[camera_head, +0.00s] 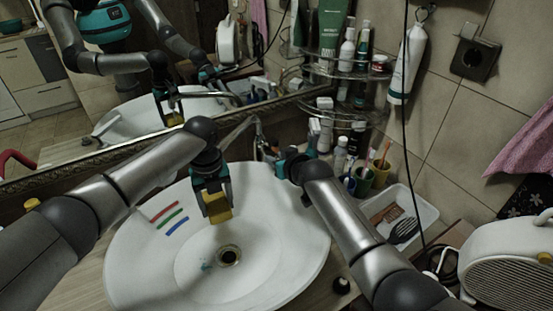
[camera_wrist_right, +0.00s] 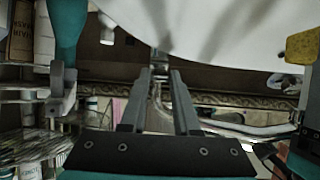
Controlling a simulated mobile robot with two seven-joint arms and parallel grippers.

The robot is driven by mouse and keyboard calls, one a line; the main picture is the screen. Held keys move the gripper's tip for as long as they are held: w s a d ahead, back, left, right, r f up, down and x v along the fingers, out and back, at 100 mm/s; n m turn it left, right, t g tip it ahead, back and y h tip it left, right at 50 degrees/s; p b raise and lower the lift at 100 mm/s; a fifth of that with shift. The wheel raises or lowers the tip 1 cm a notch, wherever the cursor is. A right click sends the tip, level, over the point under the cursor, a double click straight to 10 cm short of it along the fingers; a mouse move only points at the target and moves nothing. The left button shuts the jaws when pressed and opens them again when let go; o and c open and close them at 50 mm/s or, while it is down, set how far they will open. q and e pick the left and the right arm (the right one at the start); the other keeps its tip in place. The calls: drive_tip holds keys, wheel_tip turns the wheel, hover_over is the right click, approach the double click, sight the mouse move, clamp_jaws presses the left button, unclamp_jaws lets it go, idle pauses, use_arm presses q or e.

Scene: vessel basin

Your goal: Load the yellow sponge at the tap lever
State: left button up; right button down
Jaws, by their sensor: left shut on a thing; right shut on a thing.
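The yellow sponge (camera_head: 218,208) hangs over the white basin (camera_head: 135,265), held in my left gripper (camera_head: 213,191), which is shut on it. Part of the sponge also shows at the right edge of the right wrist view (camera_wrist_right: 299,47). The chrome tap (camera_head: 241,130) stands behind the basin's rear rim; its curved pipe shows in the right wrist view (camera_wrist_right: 184,102). My right gripper (camera_head: 279,163) is at the tap, with its fingers (camera_wrist_right: 160,80) close together around a narrow part that looks like the tap lever. The contact is mostly hidden in the head view.
Cups with toothbrushes (camera_head: 380,173), a white tray (camera_head: 418,207) and a bottle rack (camera_head: 350,72) crowd the right. A mirror (camera_head: 130,130) runs behind.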

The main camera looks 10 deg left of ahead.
drive_tip(key=c, duration=0.6)
unclamp_jaws()
drive_tip(key=shift+c, duration=0.2)
drive_tip(key=shift+s+d, duration=0.1)
drive_tip(key=v, duration=1.1)
drive_tip(key=shift+s+d+r, duration=0.2)
drive_tip(key=shift+s, duration=0.1)
